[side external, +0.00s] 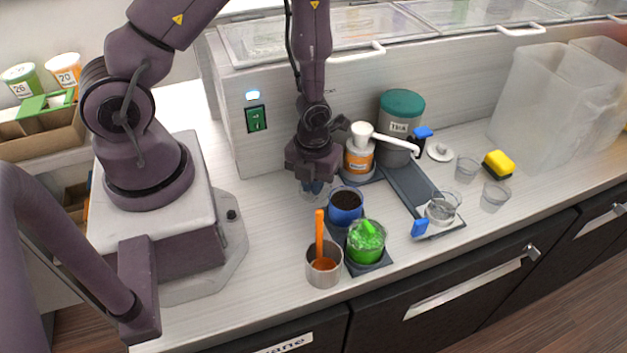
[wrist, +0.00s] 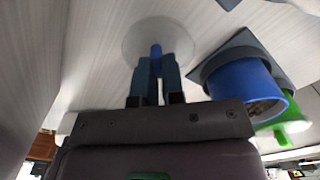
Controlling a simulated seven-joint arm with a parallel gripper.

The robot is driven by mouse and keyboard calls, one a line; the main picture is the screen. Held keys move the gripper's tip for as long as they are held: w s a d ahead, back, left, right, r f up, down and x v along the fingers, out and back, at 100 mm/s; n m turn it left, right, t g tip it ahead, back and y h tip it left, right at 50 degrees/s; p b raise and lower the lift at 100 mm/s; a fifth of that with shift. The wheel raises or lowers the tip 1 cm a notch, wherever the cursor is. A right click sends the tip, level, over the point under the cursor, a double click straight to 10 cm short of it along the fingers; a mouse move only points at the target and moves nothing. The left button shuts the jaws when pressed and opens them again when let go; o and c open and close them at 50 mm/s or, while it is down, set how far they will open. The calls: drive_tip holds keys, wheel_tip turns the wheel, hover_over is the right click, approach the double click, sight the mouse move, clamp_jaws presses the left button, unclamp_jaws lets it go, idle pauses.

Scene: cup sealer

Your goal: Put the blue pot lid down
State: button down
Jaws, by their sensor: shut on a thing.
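The pot lid is a clear round disc (wrist: 180,42) with a blue knob (wrist: 156,50). My gripper (wrist: 156,72) is shut on the knob in the wrist view. In the side view my gripper (side external: 314,180) is low over the counter, left of and behind the blue pot (side external: 346,204). The lid shows only partly there, under the fingers. I cannot tell whether it touches the counter. The blue pot is uncovered and holds dark contents. It also shows right of the fingers in the wrist view (wrist: 240,85).
A green pot (side external: 366,242) and a metal cup with an orange handle (side external: 323,265) stand in front. A white-pump bottle (side external: 358,158) and a teal-lidded canister (side external: 400,115) stand behind right. The counter left of the metal cup (side external: 265,255) is clear.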

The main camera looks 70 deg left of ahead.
drive_tip(key=shift+f, duration=0.15)
drive_tip(key=c, duration=1.2)
unclamp_jaws()
drive_tip(key=shift+c, duration=0.2)
drive_tip(key=shift+r, duration=3.95)
